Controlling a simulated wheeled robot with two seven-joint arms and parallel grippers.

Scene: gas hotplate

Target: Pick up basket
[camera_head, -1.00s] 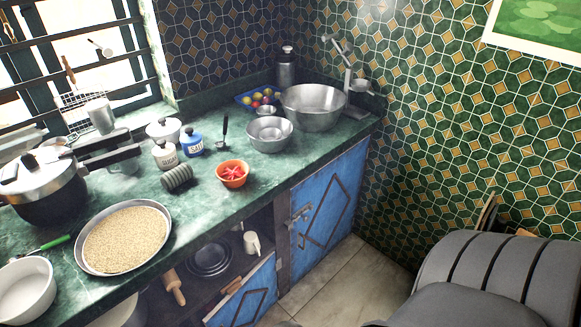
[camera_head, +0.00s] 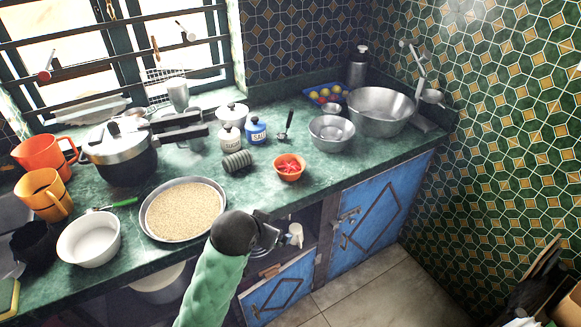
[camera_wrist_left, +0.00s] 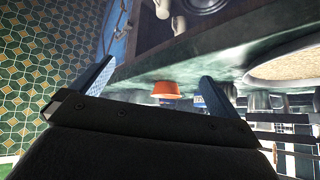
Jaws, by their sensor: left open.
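A blue basket-like tray (camera_head: 312,101) with several yellow and red round items sits at the back of the green counter, left of a large metal bowl. I cannot tell whether it is the named basket; a wire rack (camera_head: 160,88) also stands by the window. My left gripper (camera_head: 270,236) is at the counter's front edge, partly hidden behind my dark wrist, well short of the blue tray. In the left wrist view my left gripper (camera_wrist_left: 153,74) has its fingers wide apart and nothing between them. The blue tray cannot be made out there. My right gripper is not in view.
A small orange bowl (camera_head: 289,168) stands on the counter ahead of the left gripper and shows in the wrist view (camera_wrist_left: 172,89). Metal bowls (camera_head: 331,133), a salt jar (camera_head: 256,131) and a grey ribbed cylinder (camera_head: 237,162) stand nearby. A grain pan (camera_head: 185,210) is left.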

